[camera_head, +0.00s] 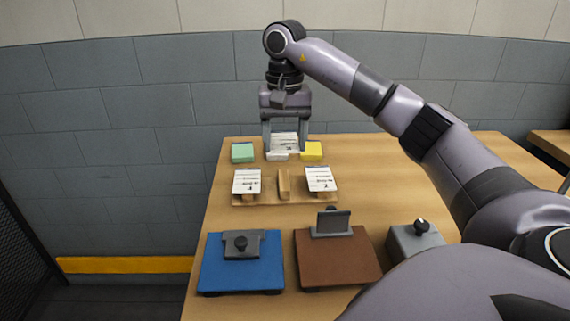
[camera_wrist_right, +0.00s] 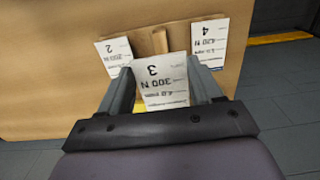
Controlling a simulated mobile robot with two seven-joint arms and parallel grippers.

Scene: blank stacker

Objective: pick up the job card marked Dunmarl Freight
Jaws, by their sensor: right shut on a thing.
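My right gripper (camera_head: 286,146) is at the far side of the table, pointing down, shut on a white job card (camera_head: 285,139). In the wrist view this card (camera_wrist_right: 163,80) shows between the fingers with a large 3 and "300 N", upside down; its smaller print is too small to read, so I cannot tell whether it says Dunmarl Freight. Two other cards lie on a wooden rack (camera_head: 283,199): a left one (camera_head: 246,180) and a right one (camera_head: 320,178). The wrist view shows a card marked 2 (camera_wrist_right: 119,52) and one marked 4 (camera_wrist_right: 209,45). My left gripper is not in view.
A green block (camera_head: 242,152), a white block (camera_head: 277,156) and a yellow block (camera_head: 312,150) sit near the far edge. Nearer stand a blue plate (camera_head: 222,273) and a brown plate (camera_head: 350,268) with dark fittings, and a grey box with a black knob (camera_head: 414,240). The table's right is clear.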

